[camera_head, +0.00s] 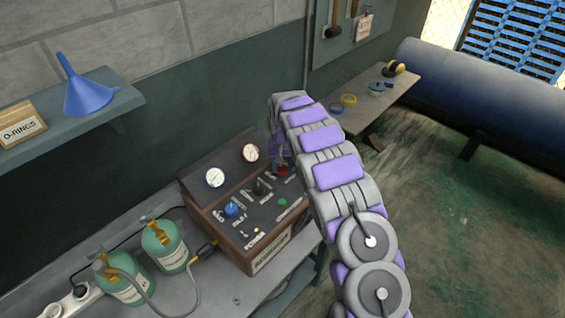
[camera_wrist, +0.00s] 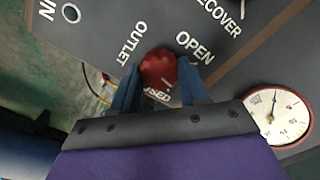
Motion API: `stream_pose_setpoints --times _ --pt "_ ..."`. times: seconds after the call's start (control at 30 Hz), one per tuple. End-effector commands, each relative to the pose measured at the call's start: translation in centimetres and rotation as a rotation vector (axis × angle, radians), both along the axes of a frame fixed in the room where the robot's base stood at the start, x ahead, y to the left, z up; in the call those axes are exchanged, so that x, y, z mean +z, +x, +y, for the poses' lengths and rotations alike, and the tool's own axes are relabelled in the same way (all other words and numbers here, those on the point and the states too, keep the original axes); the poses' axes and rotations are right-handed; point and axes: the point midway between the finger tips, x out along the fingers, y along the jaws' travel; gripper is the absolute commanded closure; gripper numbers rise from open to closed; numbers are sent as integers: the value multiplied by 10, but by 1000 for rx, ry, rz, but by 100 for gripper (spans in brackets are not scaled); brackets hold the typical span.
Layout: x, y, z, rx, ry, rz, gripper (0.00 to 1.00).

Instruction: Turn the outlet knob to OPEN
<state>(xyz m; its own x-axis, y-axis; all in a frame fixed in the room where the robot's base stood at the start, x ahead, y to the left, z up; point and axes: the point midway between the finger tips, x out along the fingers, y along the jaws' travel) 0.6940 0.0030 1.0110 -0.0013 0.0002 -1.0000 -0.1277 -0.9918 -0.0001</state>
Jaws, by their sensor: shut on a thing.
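The outlet knob (camera_wrist: 159,69) is red and sits on the dark panel between the printed words OUTLET, OPEN and a partly covered word ending in SED. My gripper (camera_wrist: 157,84) has its blue fingers on both sides of this knob and is shut on it. In the head view, the red knob (camera_head: 282,170) shows at the upper right of the recharge machine (camera_head: 232,253), under the end of my arm. My gripper (camera_head: 280,160) is there mostly hidden by my arm. I cannot tell exactly which way the knob points.
A red-rimmed gauge (camera_wrist: 278,117) is close to the right finger. A blue knob (camera_head: 232,209), a black selector (camera_head: 261,187) and a white gauge (camera_head: 215,177) are on the panel. Two green cylinders (camera_head: 165,245) stand left of the machine. A side table (camera_head: 375,110) stands behind right.

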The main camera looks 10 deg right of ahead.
Motion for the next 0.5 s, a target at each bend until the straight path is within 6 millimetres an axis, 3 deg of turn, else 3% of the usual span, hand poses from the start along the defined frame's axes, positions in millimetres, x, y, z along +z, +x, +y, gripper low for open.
stream_pose_setpoints --times 0.5 --pt "4 1 1 488 -1 -4 87"
